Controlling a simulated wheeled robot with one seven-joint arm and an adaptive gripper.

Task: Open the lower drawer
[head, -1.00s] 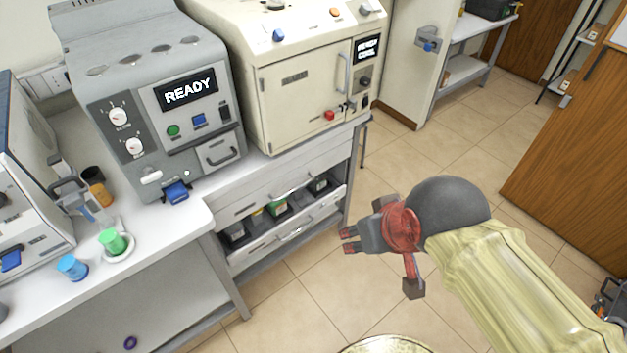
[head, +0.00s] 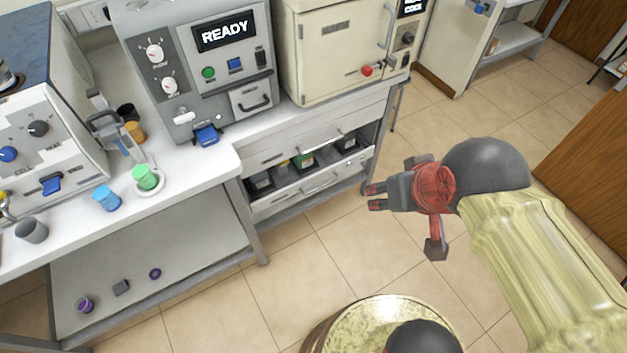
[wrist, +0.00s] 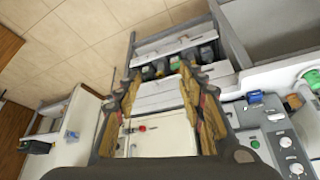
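The lower drawer (head: 310,190) is a pale front with a bar handle, under the bench that carries the machines. Small dark containers (head: 262,183) show in the gap above its front. How far out it stands is hard to tell. The upper drawer (head: 300,150) is above that gap and looks shut. My gripper (head: 374,197) is to the right of the drawers in the head view, apart from them, with its fingers pointing left. In the wrist view the lower drawer (wrist: 165,48) lies beyond the fingertips. My gripper (wrist: 160,75) is open and empty there.
A grey machine reading READY (head: 225,32) and a cream oven (head: 335,55) stand on the bench. A bench leg (head: 375,150) stands at the drawers' right end. Tiled floor (head: 330,245) between is clear.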

